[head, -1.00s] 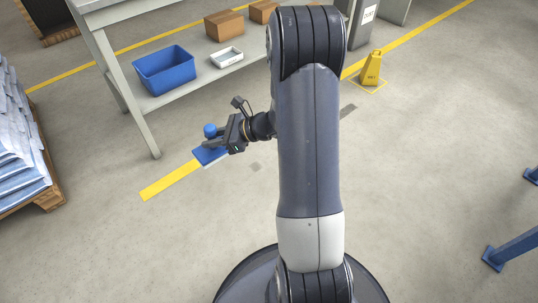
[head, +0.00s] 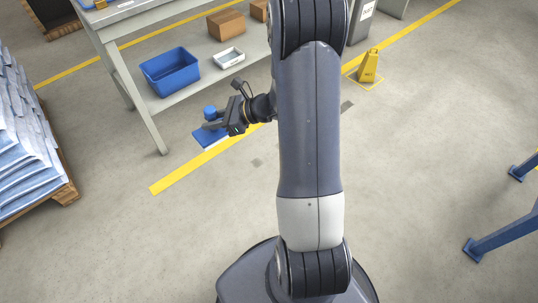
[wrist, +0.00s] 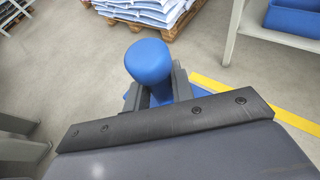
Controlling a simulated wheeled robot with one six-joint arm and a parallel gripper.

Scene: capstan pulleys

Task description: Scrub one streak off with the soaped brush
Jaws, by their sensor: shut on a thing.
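The brush has a round blue knob (head: 210,111) on a flat blue block (head: 203,138) with a pale underside. My gripper (head: 214,126) is shut on the brush's knob stem. The knob shows large between the fingers in the wrist view (wrist: 149,62). The brush is low over the floor, by the yellow line; I cannot tell if it touches the floor. A faint grey patch (head: 257,162) lies on the floor right of the line, apart from the brush. A darker grey patch (head: 347,106) lies farther right. I cannot tell whether any streak is under the brush.
A grey workbench with a lower shelf (head: 190,92) stands behind the brush, its leg (head: 147,122) close by. The shelf holds a blue bin (head: 170,71). A pallet of sacks (head: 22,150) is at left. The front floor is clear.

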